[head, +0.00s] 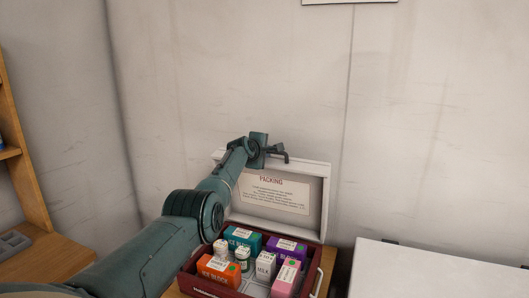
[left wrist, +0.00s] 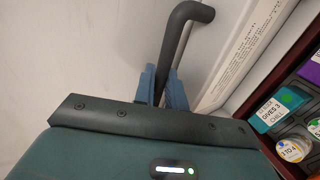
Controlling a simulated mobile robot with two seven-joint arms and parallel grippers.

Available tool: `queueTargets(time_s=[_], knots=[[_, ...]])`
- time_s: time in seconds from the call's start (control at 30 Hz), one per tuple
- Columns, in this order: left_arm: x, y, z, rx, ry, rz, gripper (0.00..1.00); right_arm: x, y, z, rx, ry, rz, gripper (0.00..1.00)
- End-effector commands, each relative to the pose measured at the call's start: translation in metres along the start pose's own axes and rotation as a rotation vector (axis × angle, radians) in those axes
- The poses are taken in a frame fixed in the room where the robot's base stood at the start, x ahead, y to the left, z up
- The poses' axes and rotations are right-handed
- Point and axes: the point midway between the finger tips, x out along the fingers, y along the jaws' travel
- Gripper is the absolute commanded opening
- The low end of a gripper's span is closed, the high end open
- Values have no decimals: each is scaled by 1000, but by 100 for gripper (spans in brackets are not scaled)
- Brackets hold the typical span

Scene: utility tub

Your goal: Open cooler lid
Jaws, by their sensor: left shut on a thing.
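The cooler (head: 219,290) is a dark red box at the bottom middle of the head view. Its white lid (head: 325,190) stands raised at the back, and its inner side shows a "PACKING" label (head: 274,192). My left gripper (head: 266,151) is at the lid's top edge, shut on the dark lid handle (left wrist: 188,30). In the left wrist view, the blue fingers (left wrist: 162,88) close around the handle's bar. My left arm crosses in front of the lid's left part and hides it. My right gripper is not in view.
Inside the cooler are an orange box (head: 219,269), a teal box (head: 243,239), a purple box (head: 288,248), a pink carton (head: 287,279), a milk carton (head: 265,265) and small bottles. A white surface (head: 440,272) is at right, a wooden shelf (head: 22,150) at left. A wall rises behind.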

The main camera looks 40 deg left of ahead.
Motion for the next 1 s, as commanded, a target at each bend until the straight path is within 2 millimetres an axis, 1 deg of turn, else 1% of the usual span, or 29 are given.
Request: queueTargets(time_s=[0.2,0.57,0.6,0.63,1.0], knots=[[1,0,2,-4,-4,-12,0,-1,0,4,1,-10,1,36],[1,-1,2,-3,-4,-14,0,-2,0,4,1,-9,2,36],[1,-1,2,-3,-4,-14,13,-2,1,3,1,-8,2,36],[1,-1,2,-3,-4,-14,16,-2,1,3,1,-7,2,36],[0,1,1,-1,-1,-12,17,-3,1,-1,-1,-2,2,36]])
